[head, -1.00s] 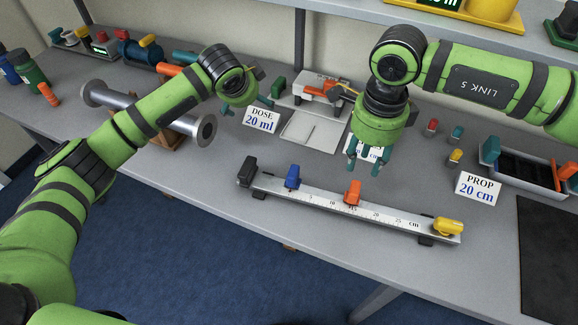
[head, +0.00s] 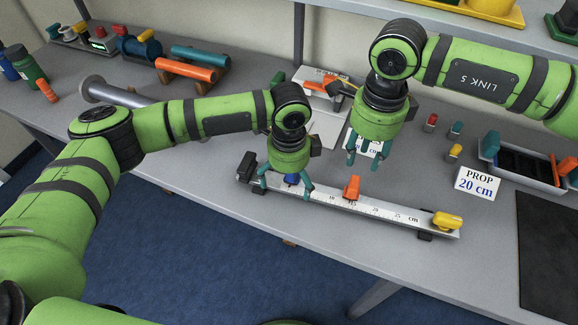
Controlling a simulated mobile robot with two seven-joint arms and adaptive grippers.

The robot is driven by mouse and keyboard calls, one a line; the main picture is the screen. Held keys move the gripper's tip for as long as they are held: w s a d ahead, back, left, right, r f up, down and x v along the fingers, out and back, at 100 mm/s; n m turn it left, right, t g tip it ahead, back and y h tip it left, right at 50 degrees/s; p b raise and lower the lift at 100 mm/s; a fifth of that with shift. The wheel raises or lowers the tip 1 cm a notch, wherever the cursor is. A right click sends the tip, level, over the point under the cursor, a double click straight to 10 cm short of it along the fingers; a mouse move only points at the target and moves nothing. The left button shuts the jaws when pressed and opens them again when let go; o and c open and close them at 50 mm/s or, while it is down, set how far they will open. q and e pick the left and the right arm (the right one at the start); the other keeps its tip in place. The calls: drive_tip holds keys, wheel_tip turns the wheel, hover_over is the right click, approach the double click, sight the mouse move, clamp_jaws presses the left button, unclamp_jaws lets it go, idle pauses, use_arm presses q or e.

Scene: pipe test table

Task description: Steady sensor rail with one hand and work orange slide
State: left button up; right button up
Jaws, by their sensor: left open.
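The sensor rail (head: 393,212) is a long pale bar with a centimetre scale, lying along the front of the table. The orange slide (head: 352,187) sits upright on it near the 15 mark. My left gripper (head: 285,190) is open at the rail's left part, its fingers on either side of the blue slide (head: 291,179), which it partly hides; contact is unclear. My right gripper (head: 365,160) is open and empty, pointing down behind the orange slide and apart from it.
A yellow piece (head: 447,222) is at the rail's right end and a black block (head: 247,166) at its left end. A card (head: 477,184) reads "PROP 20 cm". A tray (head: 520,168) and black mat (head: 549,240) lie right. Small coloured pieces stand behind the rail.

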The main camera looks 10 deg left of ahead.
sight(356, 183)
use_arm(q)
drive_tip(key=shift+f, duration=0.85)
drive_tip(key=c, duration=1.5)
use_arm(e)
drive_tip(key=o, duration=0.6)
drive_tip(key=shift+c, duration=0.2)
drive_tip(key=shift+s+f+y, duration=0.15)
drive_tip(key=shift+s+y, duration=0.2)
drive_tip(key=shift+y, duration=0.15)
drive_tip(key=shift+s+d+y, duration=0.15)
drive_tip(key=shift+d+y, duration=0.1)
drive_tip(key=shift+y, duration=0.15)
use_arm(q)
drive_tip(key=shift+s, duration=0.1)
use_arm(e)
drive_tip(key=d+y, duration=0.3)
drive_tip(key=d, duration=0.1)
use_arm(q)
drive_tip(key=shift+a+f, duration=0.1)
drive_tip(key=shift+f, duration=0.05)
use_arm(e)
drive_tip(key=shift+m+t, duration=0.3)
drive_tip(key=shift+t, duration=0.1)
drive_tip(key=x, duration=1.1)
drive_tip(key=shift+f, duration=0.15)
